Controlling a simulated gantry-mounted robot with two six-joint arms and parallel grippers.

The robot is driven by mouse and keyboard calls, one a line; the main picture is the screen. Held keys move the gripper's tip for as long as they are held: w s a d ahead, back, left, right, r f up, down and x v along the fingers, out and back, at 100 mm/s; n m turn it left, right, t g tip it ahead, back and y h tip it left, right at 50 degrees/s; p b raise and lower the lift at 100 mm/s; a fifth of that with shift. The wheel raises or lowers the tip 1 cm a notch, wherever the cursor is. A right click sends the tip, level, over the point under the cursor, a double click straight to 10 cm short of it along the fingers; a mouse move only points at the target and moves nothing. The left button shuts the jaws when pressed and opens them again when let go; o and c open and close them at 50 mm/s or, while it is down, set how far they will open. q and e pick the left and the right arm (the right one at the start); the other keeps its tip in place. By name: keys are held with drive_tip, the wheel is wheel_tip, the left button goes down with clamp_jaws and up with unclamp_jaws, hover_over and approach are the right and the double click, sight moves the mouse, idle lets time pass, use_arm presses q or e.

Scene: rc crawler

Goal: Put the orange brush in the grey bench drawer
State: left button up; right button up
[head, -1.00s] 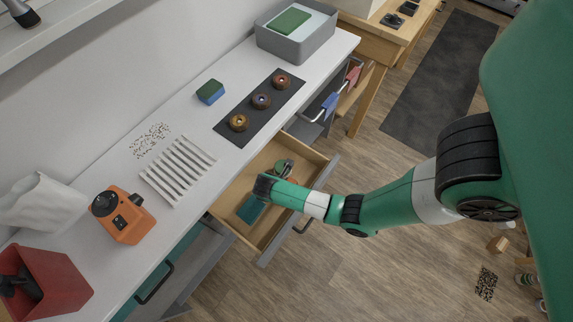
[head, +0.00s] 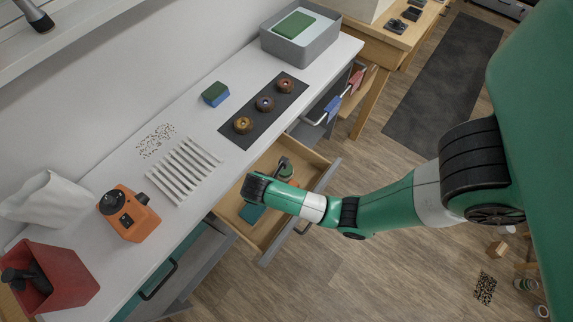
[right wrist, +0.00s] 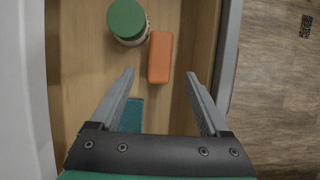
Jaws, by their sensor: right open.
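The orange brush (right wrist: 160,57) shows in the right wrist view as an orange block lying on the wooden floor of the open drawer, beside a jar with a green lid. In the head view my arm mostly hides it. The grey bench drawer (head: 325,176) is pulled out, with a grey front and pale wooden inside. My right gripper (right wrist: 160,74) is open and empty over the drawer, its fingers spread and apart from the brush. In the head view my right wrist (head: 257,187) hides its fingertips. My left gripper is not in view.
The green-lidded jar (right wrist: 127,20) and a teal item (right wrist: 131,115) are also in the drawer. On the bench stand an orange machine (head: 130,215), a white slatted rack (head: 184,170), a red bin (head: 62,285), a sponge (head: 215,94) and a grey tub (head: 300,42).

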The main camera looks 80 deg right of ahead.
use_arm(q)
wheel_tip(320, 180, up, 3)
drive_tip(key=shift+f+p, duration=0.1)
drive_tip(key=shift+p, duration=0.85)
use_arm(e)
drive_tip(key=v, duration=0.3)
